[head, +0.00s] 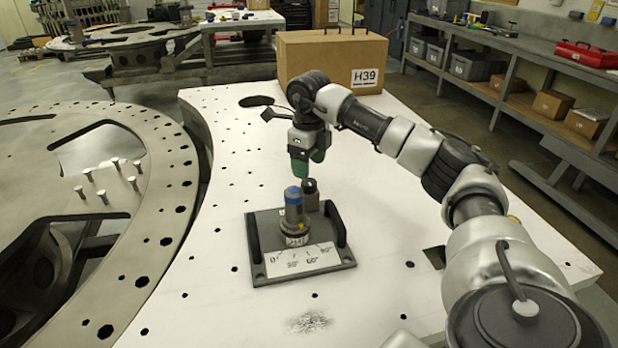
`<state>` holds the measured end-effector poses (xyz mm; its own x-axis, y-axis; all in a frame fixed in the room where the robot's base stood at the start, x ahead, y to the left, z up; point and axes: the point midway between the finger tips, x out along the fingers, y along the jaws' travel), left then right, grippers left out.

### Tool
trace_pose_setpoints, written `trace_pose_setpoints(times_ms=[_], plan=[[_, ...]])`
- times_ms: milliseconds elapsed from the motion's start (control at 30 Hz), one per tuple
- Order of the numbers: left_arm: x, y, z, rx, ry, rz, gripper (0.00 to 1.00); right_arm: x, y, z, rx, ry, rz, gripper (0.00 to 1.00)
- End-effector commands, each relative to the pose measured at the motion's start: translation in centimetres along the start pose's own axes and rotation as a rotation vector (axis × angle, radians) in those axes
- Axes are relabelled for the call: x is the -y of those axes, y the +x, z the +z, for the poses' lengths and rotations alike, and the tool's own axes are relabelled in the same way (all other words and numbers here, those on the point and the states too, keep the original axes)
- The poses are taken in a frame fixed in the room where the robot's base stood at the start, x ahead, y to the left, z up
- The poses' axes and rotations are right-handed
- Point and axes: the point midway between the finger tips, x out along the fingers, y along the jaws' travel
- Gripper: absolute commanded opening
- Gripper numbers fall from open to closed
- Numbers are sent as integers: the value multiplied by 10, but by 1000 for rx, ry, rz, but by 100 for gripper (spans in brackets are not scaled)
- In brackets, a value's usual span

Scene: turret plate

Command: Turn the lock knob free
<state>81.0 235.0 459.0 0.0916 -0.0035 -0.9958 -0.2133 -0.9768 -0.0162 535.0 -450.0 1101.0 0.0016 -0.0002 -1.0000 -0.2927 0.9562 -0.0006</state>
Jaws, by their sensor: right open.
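A dark grey base plate (338,252) with two black side handles lies on the white table. On it stands a round turret with a blue-topped post (293,205) and a small tag. A white scale with angle marks lies in front of the turret. Behind and right of the post is a short dark cylindrical knob (311,196), which looks like the lock knob. My right gripper (307,174) points down with green fingertips just above this knob. It is open; I cannot tell whether the tips touch the knob. My left gripper is not in view.
A cardboard box (310,58) marked H39 stands at the table's back. A large metal ring (165,190) with several upright pins lies at the left. The white table (215,300) is clear around the plate, with small holes. A shelf rack stands at the right.

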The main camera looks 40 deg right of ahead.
Motion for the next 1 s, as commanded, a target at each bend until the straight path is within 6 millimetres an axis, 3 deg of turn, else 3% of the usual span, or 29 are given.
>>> trace_pose_setpoints(times_ms=[200,333,1000], plan=[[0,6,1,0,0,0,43,0,-41,1,5,0,0,65],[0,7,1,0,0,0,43,0,-54,0,2,1,0,65],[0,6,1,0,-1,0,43,0,-61,0,0,0,1,65]])
